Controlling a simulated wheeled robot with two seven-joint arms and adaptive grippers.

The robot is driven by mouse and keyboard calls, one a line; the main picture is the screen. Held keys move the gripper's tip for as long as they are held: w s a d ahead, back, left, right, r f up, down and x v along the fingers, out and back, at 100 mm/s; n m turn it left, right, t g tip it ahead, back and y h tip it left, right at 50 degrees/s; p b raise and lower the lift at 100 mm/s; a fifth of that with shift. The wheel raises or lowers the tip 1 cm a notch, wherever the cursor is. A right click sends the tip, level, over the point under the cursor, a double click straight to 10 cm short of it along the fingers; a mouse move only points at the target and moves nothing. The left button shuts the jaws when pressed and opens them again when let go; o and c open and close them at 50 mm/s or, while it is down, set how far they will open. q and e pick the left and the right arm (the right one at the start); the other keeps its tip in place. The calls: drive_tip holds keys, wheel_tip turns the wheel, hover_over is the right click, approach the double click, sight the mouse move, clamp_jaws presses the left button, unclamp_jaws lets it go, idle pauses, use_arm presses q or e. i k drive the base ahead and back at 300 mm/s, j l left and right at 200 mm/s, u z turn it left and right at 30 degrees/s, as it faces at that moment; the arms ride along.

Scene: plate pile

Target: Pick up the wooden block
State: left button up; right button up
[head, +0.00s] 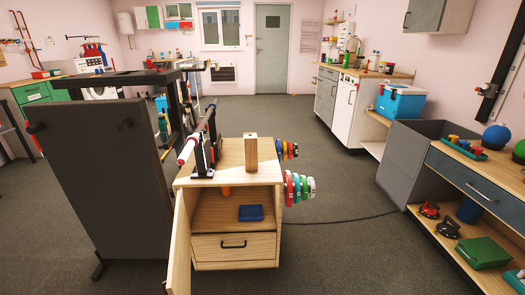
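The wooden block (251,152) is a tall light-brown piece standing upright on top of a small wooden cabinet (265,172). Neither my left nor my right gripper shows in the head view.
The cabinet's door (181,240) hangs open at left; a blue box (251,213) lies inside. Coloured discs (299,189) stick out at right. A dark panel (98,180) blocks the left.

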sight(250, 139)
drive_tip(key=i+l, duration=0.25)
drive_tip(key=l, duration=0.15)
drive_tip(key=i+l, duration=0.2)
drive_tip(key=l, duration=0.2)
drive_tip(key=i+l, duration=0.25)
drive_tip(key=l, duration=0.15)
drive_tip(key=u, duration=0.05)
